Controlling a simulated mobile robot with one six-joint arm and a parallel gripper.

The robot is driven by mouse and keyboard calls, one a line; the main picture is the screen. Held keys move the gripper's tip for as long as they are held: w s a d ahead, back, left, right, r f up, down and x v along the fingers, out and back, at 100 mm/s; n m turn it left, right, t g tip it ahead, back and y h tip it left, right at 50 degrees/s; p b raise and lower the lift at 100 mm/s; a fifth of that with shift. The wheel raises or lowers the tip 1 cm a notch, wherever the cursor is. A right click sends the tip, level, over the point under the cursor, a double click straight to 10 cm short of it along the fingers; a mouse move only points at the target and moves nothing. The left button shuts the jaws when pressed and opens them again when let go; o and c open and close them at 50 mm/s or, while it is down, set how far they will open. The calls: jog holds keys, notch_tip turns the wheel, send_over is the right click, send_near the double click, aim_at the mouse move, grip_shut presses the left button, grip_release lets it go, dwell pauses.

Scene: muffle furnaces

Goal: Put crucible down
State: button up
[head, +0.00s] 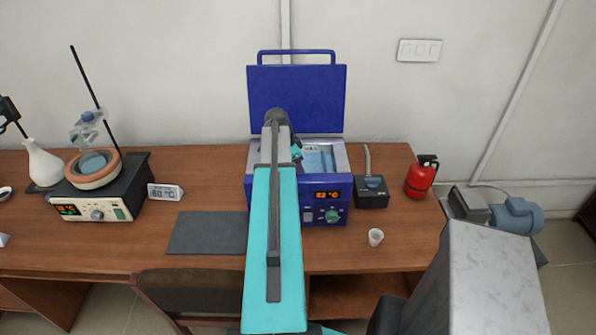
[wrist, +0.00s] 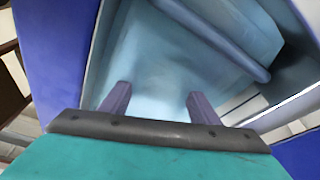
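A small white cup, which looks like the crucible (head: 376,237), stands upright on the table near its front edge, right of the blue device. My gripper (wrist: 156,100) is open, with nothing between its two fingers in the wrist view. It points down into the pale blue basin (wrist: 180,50) of the blue device (head: 320,185), whose lid (head: 297,98) is raised. In the head view my arm covers part of the basin and the fingers cannot be made out. The crucible is apart from my gripper and does not show in the wrist view.
A dark mat (head: 206,232) lies left of my arm. A heater with a round bath (head: 94,168) and a white flask (head: 44,165) stand at the left. A small black device (head: 371,193) and a red extinguisher (head: 421,177) stand at the right. A chair (head: 190,292) is in front.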

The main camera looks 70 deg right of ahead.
jog(key=shift+r, duration=0.25)
jog(key=b+v, duration=0.3)
jog(key=v, duration=0.9)
dwell(0.4)
jog(key=shift+f, duration=0.1)
dwell(0.5)
jog(key=shift+w, duration=0.15)
